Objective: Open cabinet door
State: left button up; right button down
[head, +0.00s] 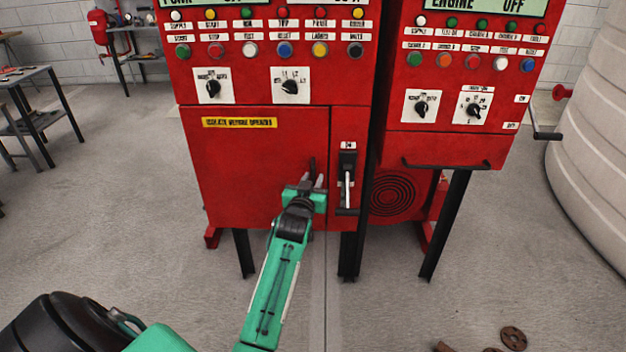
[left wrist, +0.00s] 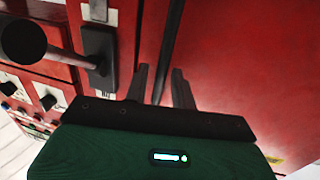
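The red cabinet door (head: 245,165) is the lower panel of the left red cabinet, with a yellow label near its top. It looks shut, flush with the cabinet front. Its dark upright handle (head: 312,166) is near the right edge and partly hidden by my left gripper (head: 311,184). In the left wrist view the handle (left wrist: 172,45) runs as a dark bar between the two fingers of the gripper (left wrist: 161,88). The fingers are open, with a visible gap on either side of the bar. My right gripper is in neither view.
A switch lever (head: 347,188) sits just right of the door. A second red cabinet (head: 440,150) with a dark front bar stands at right, beside a large pale tank (head: 592,150). Rusty round parts (head: 513,338) lie on the floor.

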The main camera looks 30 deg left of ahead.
pick_arm(q)
jog(key=shift+w+a, duration=0.2)
jog(key=shift+w, duration=0.2)
grip_shut()
jog(key=shift+s, duration=0.1)
